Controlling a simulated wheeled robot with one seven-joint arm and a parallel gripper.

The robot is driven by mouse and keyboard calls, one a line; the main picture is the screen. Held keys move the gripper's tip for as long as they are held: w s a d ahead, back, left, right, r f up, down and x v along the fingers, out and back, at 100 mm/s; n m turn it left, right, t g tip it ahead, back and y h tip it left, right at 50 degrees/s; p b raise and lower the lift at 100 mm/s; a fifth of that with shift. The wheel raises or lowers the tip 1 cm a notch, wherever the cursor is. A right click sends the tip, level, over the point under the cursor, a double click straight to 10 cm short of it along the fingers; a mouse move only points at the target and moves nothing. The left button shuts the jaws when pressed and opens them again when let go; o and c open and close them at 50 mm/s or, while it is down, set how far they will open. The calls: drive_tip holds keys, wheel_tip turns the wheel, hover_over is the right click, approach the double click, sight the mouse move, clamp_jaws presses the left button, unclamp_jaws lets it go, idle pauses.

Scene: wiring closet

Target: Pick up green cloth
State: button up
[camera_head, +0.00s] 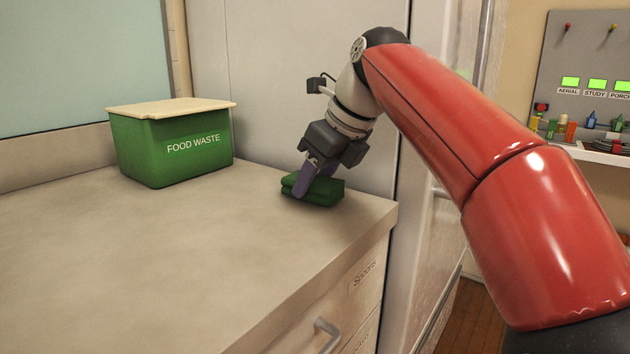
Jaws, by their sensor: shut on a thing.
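The green cloth (325,191) is a folded dark green pad near the right end of the countertop, close to the tall grey panel behind it. My gripper (303,189) reaches down to it from above, with its purple-grey fingers at the cloth's left part. The fingers are shut on the cloth.
A green food waste bin (175,146) with a cream lid stands at the back left of the counter (150,260). The middle of the counter is clear. A drawer labelled Spoons (350,290) is below the right edge. A panel with green labels (590,70) hangs at the far right.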

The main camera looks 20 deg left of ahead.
sight(316, 179)
wheel_tip(316, 179, up, 7)
drive_tip(key=p, duration=0.3)
drive_tip(key=shift+w+r, duration=0.15)
drive_tip(key=shift+r, duration=0.95)
